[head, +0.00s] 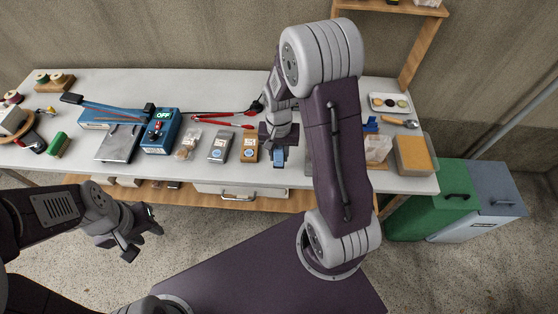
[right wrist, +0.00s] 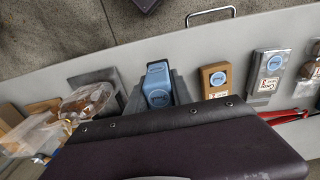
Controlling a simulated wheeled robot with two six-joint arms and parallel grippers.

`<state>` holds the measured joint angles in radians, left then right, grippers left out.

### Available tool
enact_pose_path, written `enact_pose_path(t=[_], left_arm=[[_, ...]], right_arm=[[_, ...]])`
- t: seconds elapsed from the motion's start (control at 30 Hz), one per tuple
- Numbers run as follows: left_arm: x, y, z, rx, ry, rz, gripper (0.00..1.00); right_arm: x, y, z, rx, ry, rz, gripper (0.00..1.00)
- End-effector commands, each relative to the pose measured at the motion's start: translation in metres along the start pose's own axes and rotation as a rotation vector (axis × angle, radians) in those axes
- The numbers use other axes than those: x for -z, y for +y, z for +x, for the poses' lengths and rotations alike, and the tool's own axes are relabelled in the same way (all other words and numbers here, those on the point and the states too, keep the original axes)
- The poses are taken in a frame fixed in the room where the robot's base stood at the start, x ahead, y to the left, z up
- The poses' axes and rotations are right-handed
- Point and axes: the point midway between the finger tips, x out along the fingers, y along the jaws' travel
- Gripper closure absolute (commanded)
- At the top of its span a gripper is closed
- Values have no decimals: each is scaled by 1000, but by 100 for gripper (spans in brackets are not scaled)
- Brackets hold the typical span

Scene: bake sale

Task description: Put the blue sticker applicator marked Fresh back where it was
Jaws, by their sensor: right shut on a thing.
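A blue sticker applicator (head: 279,164) is held in my right gripper (head: 279,151) near the front edge of the white table. In the right wrist view the blue applicator (right wrist: 157,85) stands between the two dark fingers, which are shut on it. Its round label is too small to read. I cannot tell whether it touches the tabletop. A brown applicator (head: 249,147) and a grey applicator (head: 219,147) stand in a row to its left. My left gripper (head: 142,238) is open and empty, in front of the table and over the floor.
A blue sealing machine (head: 161,133) and bagged goods (head: 187,144) stand further left. Red-handled tongs (head: 225,113) lie behind the applicators. To the right of my right arm are a bagged item (head: 377,148) and a cardboard box (head: 414,155). Green and grey bins (head: 446,199) stand beyond the table's right end.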

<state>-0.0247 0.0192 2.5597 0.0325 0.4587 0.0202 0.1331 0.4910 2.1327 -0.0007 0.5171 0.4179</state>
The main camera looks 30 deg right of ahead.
Motion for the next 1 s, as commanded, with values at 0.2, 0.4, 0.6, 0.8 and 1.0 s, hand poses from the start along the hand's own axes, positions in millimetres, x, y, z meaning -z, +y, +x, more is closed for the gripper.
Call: enact_pose_path(t=[0.2, 0.4, 0.6, 0.8, 1.0], left_arm=[[0, 0, 3, 0, 0, 0, 64], [0, 0, 3, 0, 0, 0, 64], [-1, 0, 5, 0, 0, 0, 64], [-1, 0, 5, 0, 0, 0, 64], [-1, 0, 5, 0, 0, 0, 64]], right_arm=[[-1, 0, 32, -2, -4, 0, 100], [0, 0, 40, 0, 1, 0, 100], [-1, 0, 43, 0, 0, 0, 100], [-1, 0, 43, 0, 0, 0, 51], [-1, 0, 43, 0, 0, 0, 51]])
